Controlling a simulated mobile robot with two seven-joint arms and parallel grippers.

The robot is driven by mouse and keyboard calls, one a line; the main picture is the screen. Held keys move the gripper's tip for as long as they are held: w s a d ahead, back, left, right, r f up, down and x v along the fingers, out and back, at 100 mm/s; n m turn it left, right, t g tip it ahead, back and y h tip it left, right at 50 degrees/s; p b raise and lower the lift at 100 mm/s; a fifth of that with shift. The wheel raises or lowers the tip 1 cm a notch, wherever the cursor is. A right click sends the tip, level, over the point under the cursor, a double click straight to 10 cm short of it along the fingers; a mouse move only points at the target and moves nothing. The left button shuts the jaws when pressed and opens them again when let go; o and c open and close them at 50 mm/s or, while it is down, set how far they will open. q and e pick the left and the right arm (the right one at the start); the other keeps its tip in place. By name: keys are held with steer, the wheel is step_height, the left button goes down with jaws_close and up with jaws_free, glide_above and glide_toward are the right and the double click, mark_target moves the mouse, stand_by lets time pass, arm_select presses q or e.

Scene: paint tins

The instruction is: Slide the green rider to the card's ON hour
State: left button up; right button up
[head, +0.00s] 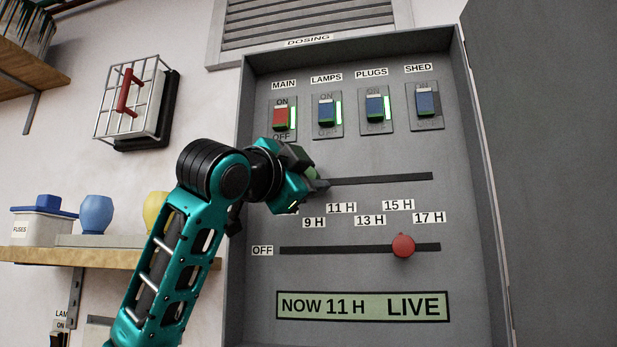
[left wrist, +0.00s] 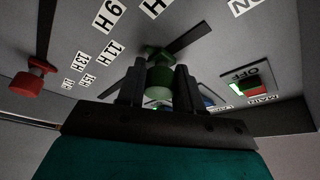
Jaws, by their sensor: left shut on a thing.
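The green rider (left wrist: 159,77) sits between the two fingers of my left gripper (left wrist: 158,88) in the left wrist view, and the fingers are shut on it. In the head view my left gripper (head: 320,183) is at the left part of the upper slot (head: 385,179), and a bit of the green rider (head: 311,174) shows there. The gripper and arm hide the slot's left end. Hour labels 9 H (head: 314,222), 11 H, 13 H, 15 H and 17 H (head: 429,217) lie below the slot. I see no card. My right gripper is not in view.
A red rider (head: 403,245) is on the lower slot (head: 340,249), below 15 H and 17 H. A display (head: 362,306) reads NOW 11 H LIVE. Several switches, including the red MAIN switch (head: 281,118), are above. The cabinet's raised side wall (head: 480,180) bounds the right.

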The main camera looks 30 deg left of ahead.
arm_select(q)
jaws_close()
steer(key=a, duration=0.2)
steer(key=s+a, duration=0.1)
steer(key=a, duration=0.1)
steer(key=shift+a, duration=0.25)
steer(key=shift+s, duration=0.1)
steer(key=o, duration=0.6)
jaws_free()
steer(key=shift+a, duration=0.1)
steer(key=o, duration=0.3)
steer(key=shift+a, duration=0.1)
steer(key=shift+o, duration=0.2)
